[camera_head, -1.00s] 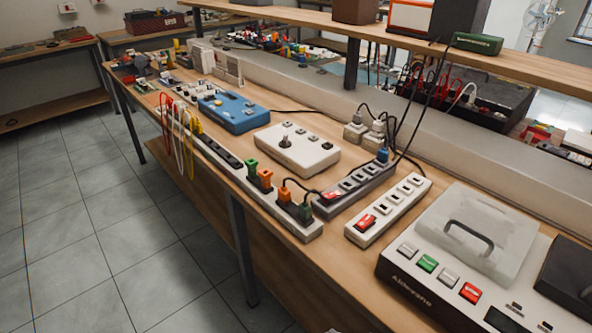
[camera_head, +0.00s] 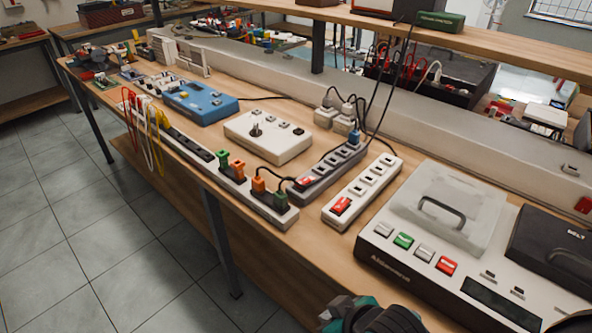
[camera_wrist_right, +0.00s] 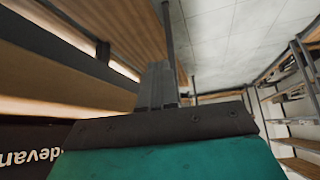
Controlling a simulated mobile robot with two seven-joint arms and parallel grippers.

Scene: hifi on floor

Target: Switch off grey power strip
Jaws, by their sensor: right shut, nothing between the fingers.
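The grey power strip (camera_head: 322,186) lies on the bench between a white strip and a long multi-plug strip. Its red switch (camera_head: 306,182) is at the near end, partly crossed by a dark cable, and a blue plug (camera_head: 354,137) sits at its far end. Whether the switch is on or off cannot be told. My right gripper shows as teal and black parts (camera_head: 345,314) at the bottom edge, below the bench front and away from the strip. In the right wrist view its grey fingers (camera_wrist_right: 157,85) are together and empty. My left gripper is out of view.
A white power strip (camera_head: 372,186) with its own red switch is just right of the grey one. A large white device (camera_head: 395,252) with coloured buttons stands farther right. The long strip (camera_head: 205,168) with coloured plugs runs along the front edge. Dark cables hang above the strips.

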